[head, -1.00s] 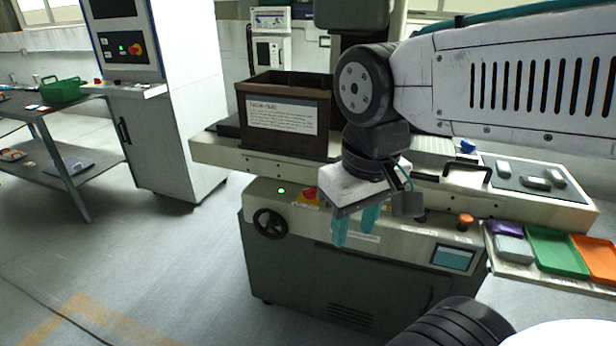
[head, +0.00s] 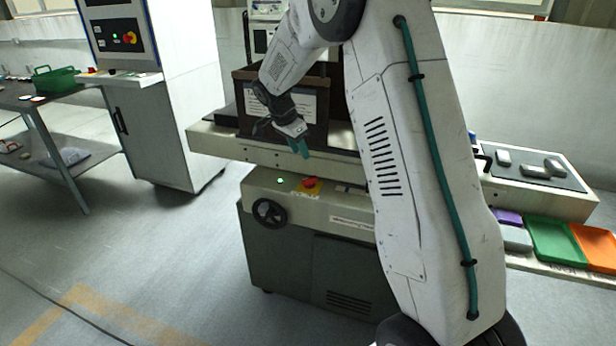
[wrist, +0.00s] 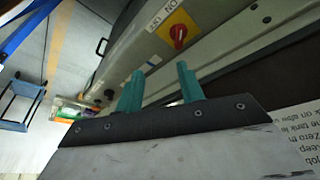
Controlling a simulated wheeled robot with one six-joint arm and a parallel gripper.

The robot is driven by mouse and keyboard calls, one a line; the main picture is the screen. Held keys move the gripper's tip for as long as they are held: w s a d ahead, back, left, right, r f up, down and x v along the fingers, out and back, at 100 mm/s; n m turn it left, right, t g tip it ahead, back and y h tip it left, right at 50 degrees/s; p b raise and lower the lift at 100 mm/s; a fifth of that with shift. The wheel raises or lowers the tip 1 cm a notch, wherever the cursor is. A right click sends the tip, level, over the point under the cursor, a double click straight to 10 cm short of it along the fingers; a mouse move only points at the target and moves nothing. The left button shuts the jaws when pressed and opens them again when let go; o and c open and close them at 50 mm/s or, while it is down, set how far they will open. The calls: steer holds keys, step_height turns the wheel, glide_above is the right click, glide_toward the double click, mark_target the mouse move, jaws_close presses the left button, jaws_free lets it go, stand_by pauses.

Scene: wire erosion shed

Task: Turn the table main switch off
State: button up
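The table main switch is a red rotary knob on a yellow plate (head: 310,185), on the front panel of the grey-and-cream machine. In the wrist view the switch (wrist: 178,33) shows whole beyond the fingertips, with an ON label beside it; the knob's exact pointing is too small to tell. A green lamp (head: 280,181) glows left of it. My gripper (head: 302,152) is above the switch, in front of the machine's table edge, and apart from the knob. Its two teal fingers (wrist: 160,72) are spread with nothing between them.
A brown box with a label (head: 240,100) stands on the machine table just behind my gripper. The table edge (head: 225,144) juts out above the panel. A handwheel (head: 268,212) sits left below the switch. Another red-yellow switch (head: 130,38) is on the left cabinet.

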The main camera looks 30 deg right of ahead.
mark_target(309, 178)
steer(key=w+d+f, duration=0.1)
steer(key=d+f, duration=0.1)
steer(key=f, duration=0.2)
steer(key=w+d+f+m, duration=0.1)
steer(key=d+f, duration=0.1)
steer(key=f, duration=0.3)
steer(key=w+d+f+m, duration=0.1)
steer(key=w+d+f, duration=0.1)
steer(key=f, duration=0.3)
steer(key=shift+f+h, duration=0.15)
steer(key=shift+h, duration=0.15)
jaws_close()
